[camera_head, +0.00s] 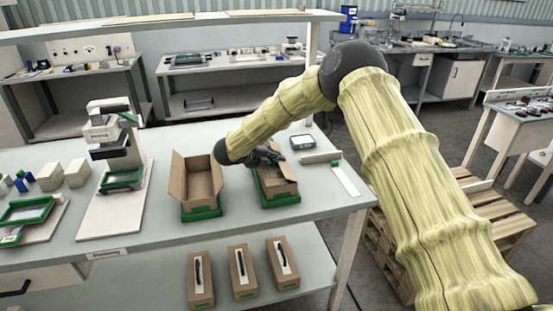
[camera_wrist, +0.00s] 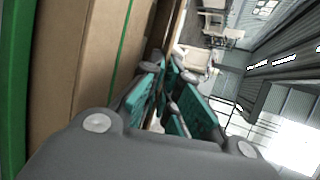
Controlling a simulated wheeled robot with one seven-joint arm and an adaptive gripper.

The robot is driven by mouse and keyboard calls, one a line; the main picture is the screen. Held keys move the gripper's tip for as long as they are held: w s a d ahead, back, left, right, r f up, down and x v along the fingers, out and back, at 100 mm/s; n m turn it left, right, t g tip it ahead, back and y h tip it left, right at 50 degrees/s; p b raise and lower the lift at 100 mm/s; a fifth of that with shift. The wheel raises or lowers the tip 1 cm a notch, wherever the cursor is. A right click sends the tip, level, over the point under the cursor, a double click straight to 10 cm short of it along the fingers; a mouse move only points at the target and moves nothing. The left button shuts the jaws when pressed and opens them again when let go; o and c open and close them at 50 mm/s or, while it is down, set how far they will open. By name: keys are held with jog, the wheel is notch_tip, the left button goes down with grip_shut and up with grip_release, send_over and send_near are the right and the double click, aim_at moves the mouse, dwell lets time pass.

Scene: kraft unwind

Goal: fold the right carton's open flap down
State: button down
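The right carton (camera_head: 283,187) is a brown box in a green tray on the bench. In the head view my gripper (camera_head: 272,155) is over its upper left part, and my arm's end hides some of its top and left side. A flap stands at the carton's right; I cannot make out every flap. In the wrist view a brown cardboard face (camera_wrist: 110,60) with a green stripe fills the left side, close beside my gripper (camera_wrist: 165,82). Its teal-padded fingers look drawn together with nothing seen between them. Contact with the cardboard cannot be told.
A left carton (camera_head: 201,184) stands open in its green tray (camera_head: 202,213). A black-framed device (camera_head: 302,141) and a pale strip (camera_head: 345,179) lie behind and right of the right carton. Several packed cartons stand on the lower shelf. The bench front between the trays is clear.

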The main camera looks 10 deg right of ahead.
jog(key=c, duration=1.7)
grip_release()
jog(key=shift+f, duration=0.1)
